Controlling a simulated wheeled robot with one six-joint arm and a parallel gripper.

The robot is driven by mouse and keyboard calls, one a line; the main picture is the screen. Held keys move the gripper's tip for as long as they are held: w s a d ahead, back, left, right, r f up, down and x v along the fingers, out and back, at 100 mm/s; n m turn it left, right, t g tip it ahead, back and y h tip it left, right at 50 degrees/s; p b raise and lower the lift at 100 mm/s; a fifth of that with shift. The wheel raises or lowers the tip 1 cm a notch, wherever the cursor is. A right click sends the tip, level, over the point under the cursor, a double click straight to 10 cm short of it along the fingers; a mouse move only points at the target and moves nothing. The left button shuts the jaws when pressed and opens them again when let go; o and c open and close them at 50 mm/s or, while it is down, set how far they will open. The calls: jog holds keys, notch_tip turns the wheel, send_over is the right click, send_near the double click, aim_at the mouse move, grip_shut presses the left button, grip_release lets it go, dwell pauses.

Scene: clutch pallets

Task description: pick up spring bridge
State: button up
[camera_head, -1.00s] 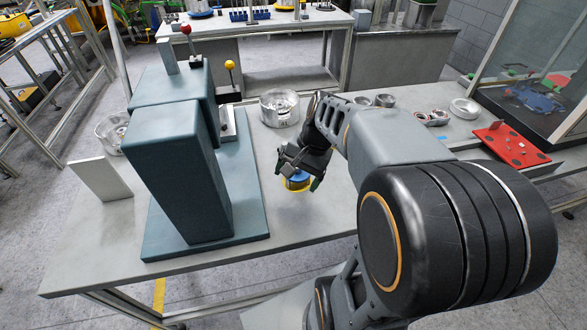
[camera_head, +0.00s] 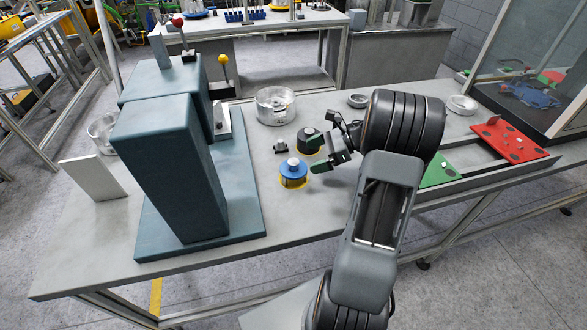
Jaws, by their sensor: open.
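I cannot tell for certain which part is the spring bridge. A small dark grey part (camera_head: 281,147) lies on the table, left of my gripper. A blue disc-shaped part with a white knob and yellow base (camera_head: 293,172) stands in front of it. A dark round part with a yellow lower edge (camera_head: 309,147) sits behind, partly hidden by my gripper. My gripper (camera_head: 315,153) is open, its two green-tipped fingers apart and pointing left. One finger overlaps the dark round part in view; whether they touch cannot be told.
A teal press (camera_head: 170,170) stands at the left on its base plate. A silver round housing (camera_head: 276,106) stands behind the small parts. A red tray (camera_head: 510,140) and a green tray (camera_head: 438,172) are at the right. The table front is clear.

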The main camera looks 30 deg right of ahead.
aim_at(294, 161)
jog(key=shift+p+x, duration=0.3)
jog(key=shift+x, duration=3.3)
jog(key=shift+r, duration=0.15)
jog(key=c, duration=0.9)
jog(key=shift+c, duration=0.2)
jog(key=shift+r, duration=0.1)
